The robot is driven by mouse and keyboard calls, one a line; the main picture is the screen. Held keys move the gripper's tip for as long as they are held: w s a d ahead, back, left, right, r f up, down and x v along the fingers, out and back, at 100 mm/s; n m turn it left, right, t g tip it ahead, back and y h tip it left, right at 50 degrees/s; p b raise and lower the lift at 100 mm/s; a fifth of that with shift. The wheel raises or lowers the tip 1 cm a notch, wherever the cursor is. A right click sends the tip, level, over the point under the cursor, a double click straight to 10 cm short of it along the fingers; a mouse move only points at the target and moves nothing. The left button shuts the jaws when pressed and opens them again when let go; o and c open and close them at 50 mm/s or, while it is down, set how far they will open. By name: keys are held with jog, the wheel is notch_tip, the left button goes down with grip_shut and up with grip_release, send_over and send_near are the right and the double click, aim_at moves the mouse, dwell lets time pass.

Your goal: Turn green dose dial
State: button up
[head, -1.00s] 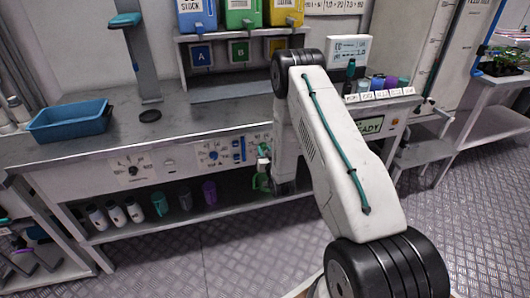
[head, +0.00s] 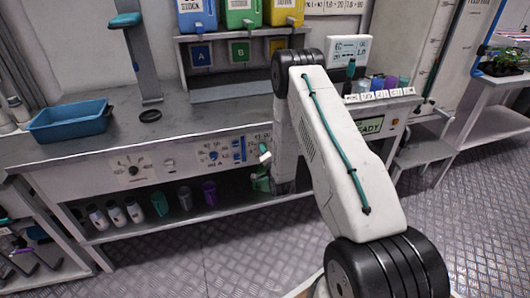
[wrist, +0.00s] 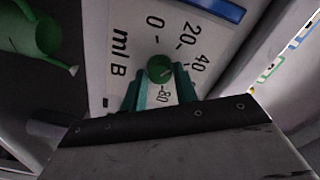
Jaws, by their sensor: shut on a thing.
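The green dose dial (wrist: 160,68) is a small round knob on a white panel (wrist: 122,30) marked "ml B" with 0, 20, 40 and 80 around it. My gripper (wrist: 160,82) has its teal fingers on either side of the dial, shut on it. The dial's pointer is too small to read. The fingers partly cover the scale. In the head view my arm hides the dial, and the gripper is mostly hidden at the front of the bench.
A green can with a spout (wrist: 35,32) is close to the left in the wrist view. Several cups stand on the lower shelf (head: 170,222). A blue tray (head: 68,122) sits on the bench top. Open floor (head: 240,262) lies in front.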

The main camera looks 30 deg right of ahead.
jog(key=shift+m, duration=7.3)
jog(key=o, duration=1)
jog(key=shift+c, duration=0.2)
jog(key=v, duration=0.7)
jog(key=shift+s, duration=0.4)
